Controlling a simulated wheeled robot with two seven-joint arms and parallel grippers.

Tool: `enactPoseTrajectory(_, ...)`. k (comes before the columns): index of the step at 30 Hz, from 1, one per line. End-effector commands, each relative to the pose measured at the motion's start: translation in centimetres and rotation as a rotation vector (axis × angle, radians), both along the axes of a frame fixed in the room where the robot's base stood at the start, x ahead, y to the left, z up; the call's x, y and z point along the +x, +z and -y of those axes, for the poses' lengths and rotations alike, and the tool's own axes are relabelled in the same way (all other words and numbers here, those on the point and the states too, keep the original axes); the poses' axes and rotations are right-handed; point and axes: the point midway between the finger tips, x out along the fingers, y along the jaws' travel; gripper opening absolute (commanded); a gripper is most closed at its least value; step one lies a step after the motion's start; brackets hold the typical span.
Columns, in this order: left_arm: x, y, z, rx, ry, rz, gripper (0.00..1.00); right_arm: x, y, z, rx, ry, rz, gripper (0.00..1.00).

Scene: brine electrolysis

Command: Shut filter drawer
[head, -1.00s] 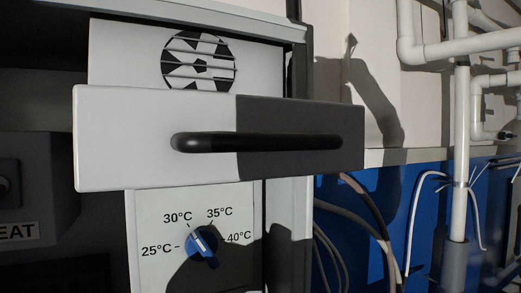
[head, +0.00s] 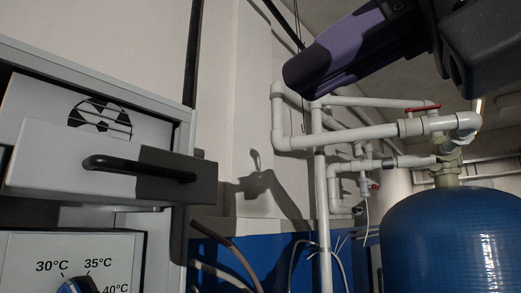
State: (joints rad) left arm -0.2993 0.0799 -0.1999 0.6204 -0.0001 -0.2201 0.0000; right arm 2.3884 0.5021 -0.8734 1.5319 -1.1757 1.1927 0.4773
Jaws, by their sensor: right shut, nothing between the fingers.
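The filter drawer (head: 65,170) is at the left in the head view. Its front is a pale panel with a black bar handle (head: 140,168), and it stands out in front of the cabinet face. A shadow covers the right part of the front. My right gripper (head: 298,76) is at the upper right, purple and dark, with its fingers shut and empty. In the picture it is well to the right of the handle and higher, apart from the drawer. My left gripper is not in view.
The cabinet (head: 165,108) has a fan grille (head: 100,115) above the drawer front and a blue temperature knob (head: 77,286) below. White pipes (head: 350,135) with a red-handled valve (head: 422,108) and a blue tank (head: 455,240) stand right. Cables (head: 235,255) hang beside the cabinet.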

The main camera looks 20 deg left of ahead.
Motion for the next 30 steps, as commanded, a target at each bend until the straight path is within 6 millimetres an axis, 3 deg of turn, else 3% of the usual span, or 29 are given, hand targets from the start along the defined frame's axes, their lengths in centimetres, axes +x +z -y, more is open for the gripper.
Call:
enactPoseTrajectory(18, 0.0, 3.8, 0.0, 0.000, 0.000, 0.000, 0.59, 4.2, -2.1, -10.9, -0.002, 0.008, 0.003, 0.00)
enactPoseTrajectory(24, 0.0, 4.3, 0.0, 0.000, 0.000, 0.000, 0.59, 4.8, -2.6, -12.3, -0.001, 0.007, 0.001, 0.00)
enactPoseTrajectory(30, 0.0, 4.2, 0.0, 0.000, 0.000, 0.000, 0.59, 4.8, -2.7, -12.4, 0.001, 0.007, 0.002, 0.00)
